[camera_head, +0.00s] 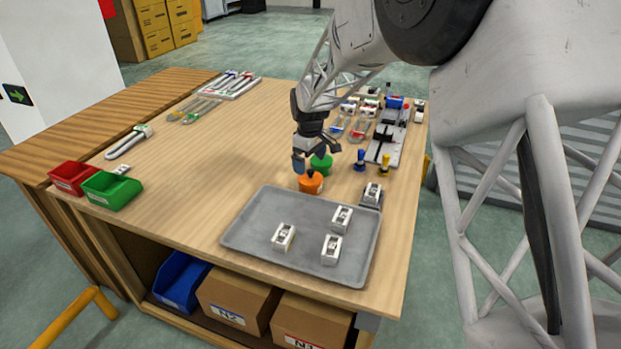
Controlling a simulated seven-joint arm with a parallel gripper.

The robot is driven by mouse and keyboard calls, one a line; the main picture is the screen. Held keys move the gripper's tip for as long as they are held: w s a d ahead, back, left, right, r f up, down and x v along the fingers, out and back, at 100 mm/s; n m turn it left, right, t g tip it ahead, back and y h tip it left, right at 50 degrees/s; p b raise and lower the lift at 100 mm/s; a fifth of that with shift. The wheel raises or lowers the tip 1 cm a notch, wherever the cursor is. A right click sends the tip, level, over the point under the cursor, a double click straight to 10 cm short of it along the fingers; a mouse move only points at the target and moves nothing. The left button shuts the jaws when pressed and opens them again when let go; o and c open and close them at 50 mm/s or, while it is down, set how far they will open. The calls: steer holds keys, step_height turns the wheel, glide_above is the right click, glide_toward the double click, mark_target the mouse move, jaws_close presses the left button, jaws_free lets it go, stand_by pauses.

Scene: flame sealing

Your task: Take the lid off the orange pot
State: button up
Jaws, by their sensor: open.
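The orange pot (311,186) stands on the wooden table just behind the grey tray, with a dark knob on its top. My gripper (312,161) is above and slightly behind it, pointing down, with its jaws open and nothing seen between them. A green pot (322,163) stands right behind the orange one, partly hidden by my gripper. I cannot tell whether a finger touches the orange pot's knob.
A grey tray (250,240) with several small white blocks lies in front. A blue (360,160) and a yellow (384,164) small piece stand to the right. Red (72,177) and green (112,190) bins sit at the left edge. The table's left middle is mostly clear.

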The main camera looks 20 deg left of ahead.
mark_target(310, 170)
steer(key=shift+w+f, duration=0.1)
steer(key=shift+f, duration=2.5)
steer(key=shift+c, duration=0.3)
steer(key=c, duration=0.7)
